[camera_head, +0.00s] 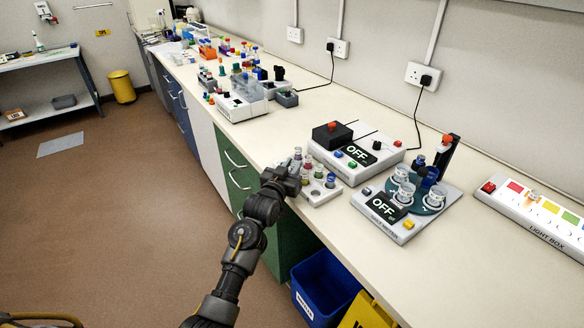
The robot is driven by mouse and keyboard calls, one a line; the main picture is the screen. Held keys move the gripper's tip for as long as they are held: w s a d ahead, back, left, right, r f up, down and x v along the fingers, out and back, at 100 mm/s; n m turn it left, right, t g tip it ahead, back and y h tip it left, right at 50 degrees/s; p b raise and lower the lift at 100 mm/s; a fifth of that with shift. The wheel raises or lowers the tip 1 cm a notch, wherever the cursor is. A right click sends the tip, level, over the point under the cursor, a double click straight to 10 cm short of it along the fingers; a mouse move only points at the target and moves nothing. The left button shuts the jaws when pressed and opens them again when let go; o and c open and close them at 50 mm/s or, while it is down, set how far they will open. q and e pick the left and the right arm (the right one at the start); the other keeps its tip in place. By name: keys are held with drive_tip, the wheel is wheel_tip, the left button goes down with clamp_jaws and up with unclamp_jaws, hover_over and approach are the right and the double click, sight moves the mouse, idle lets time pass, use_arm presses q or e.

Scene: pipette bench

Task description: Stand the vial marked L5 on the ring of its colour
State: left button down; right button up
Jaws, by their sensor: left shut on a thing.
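My left gripper (290,172) is at a small white vial rack (318,196) near the front edge of the bench. It is shut on a vial (297,154) whose top shows just beyond the fingers. The gripper hides most of this vial, and I cannot tell whether it is clear of the rack. Several other vials stand in the rack just to the right. The mark L5 is too small to read on any of them. The light box (497,203) at the far right bears coloured patches, but I cannot make out rings clearly. My right gripper is not in view.
Right of the rack stand a white device with an OFF display (385,153) and another with a round dark platform and cups (382,222). Racks and instruments crowd the bench further back. A blue bin (325,282) is below the front edge. Bare bench (350,240) lies in front.

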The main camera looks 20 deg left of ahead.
use_arm(q)
drive_tip(key=c, duration=1.3)
unclamp_jaws()
drive_tip(key=shift+f, duration=0.1)
drive_tip(key=shift+o, duration=0.2)
drive_tip(key=shift+f+b, duration=0.15)
drive_tip(key=shift+b, duration=0.15)
drive_tip(key=shift+s, duration=0.25)
drive_tip(key=s+a+b, duration=0.1)
drive_tip(key=s+b, duration=0.1)
drive_tip(key=s, duration=0.8)
drive_tip(key=shift+a+f, duration=0.25)
drive_tip(key=shift+a, duration=0.05)
drive_tip(key=shift+s+f, duration=0.1)
